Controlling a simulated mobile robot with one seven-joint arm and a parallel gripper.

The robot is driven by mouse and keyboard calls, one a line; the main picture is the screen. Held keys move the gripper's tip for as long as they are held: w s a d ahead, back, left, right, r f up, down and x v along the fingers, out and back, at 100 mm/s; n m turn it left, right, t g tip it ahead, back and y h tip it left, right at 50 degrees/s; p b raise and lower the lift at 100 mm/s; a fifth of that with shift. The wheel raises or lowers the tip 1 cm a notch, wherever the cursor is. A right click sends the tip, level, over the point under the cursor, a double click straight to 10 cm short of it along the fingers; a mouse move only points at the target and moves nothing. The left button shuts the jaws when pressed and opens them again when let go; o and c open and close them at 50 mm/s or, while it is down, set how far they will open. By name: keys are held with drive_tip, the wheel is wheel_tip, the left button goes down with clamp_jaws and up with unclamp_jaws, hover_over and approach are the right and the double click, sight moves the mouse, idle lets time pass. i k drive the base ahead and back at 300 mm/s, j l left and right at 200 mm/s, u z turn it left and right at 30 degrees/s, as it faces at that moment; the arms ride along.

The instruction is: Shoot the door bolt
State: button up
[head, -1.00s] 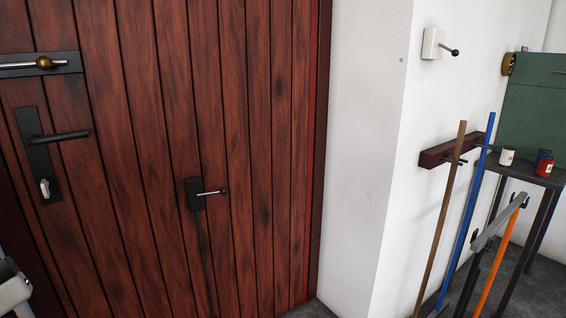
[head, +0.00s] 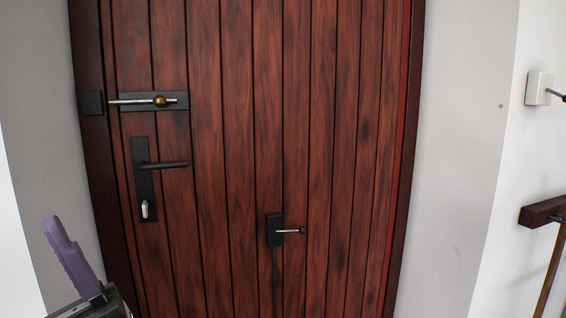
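The door bolt (head: 172,101) is a silver rod with a brass knob, on a black plate high on the left side of a red-brown plank door (head: 235,200). A dark square keeper (head: 91,103) sits on the door frame to its left. The rod's left tip is close to the keeper's right edge, and I see no overlap. At the lower left, a purple finger-like piece on a dark mount appears to be part of my gripper (head: 72,258). It is below and left of the bolt, apart from it. The rest is cut off, so its opening is hidden.
A black lever handle (head: 165,165) with a keyhole plate is below the bolt. A small black latch with a thin rod (head: 290,231) is lower on the door. On the right wall are a white switch box (head: 538,88) and a dark red rack (head: 541,212).

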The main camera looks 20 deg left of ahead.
sight(159, 101)
drive_tip(key=i+l, duration=0.15)
drive_tip(key=i, duration=0.35)
drive_tip(key=i+l, duration=0.1)
drive_tip(key=i, duration=0.35)
drive_tip(key=i+l, duration=0.15)
drive_tip(key=i, duration=0.35)
drive_tip(key=u, duration=1.4)
